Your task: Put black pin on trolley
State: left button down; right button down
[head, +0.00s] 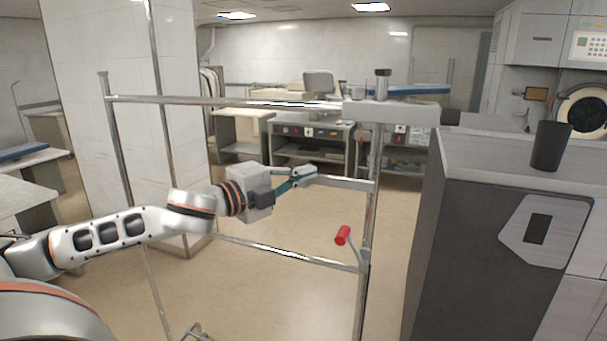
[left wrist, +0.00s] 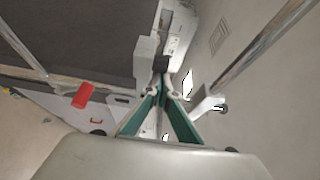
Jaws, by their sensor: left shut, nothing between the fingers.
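My left gripper (head: 308,172) is shut and empty beside a short grey bar on the metal frame (head: 220,100). In the left wrist view its green-sided fingers (left wrist: 160,82) meet just below a small black part (left wrist: 161,63), which may be the black pin; I cannot tell whether they touch. A dark cylinder (head: 550,146) stands upright on the cabinet. A grey shelved unit (head: 290,129) at the back may be the trolley. My right gripper is not in view.
A red-handled lever (head: 343,235) juts from the frame's right post, below my left gripper; its red grip also shows in the left wrist view (left wrist: 83,95). The large dark cabinet (head: 475,240) stands at the right. Open floor (head: 270,295) lies behind the frame.

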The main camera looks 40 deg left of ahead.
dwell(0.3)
pick_arm(q)
jog(key=shift+a, duration=0.75)
jog(key=shift+s+a, duration=0.1)
jog(key=shift+a, duration=0.05)
jog(key=shift+p, duration=0.3)
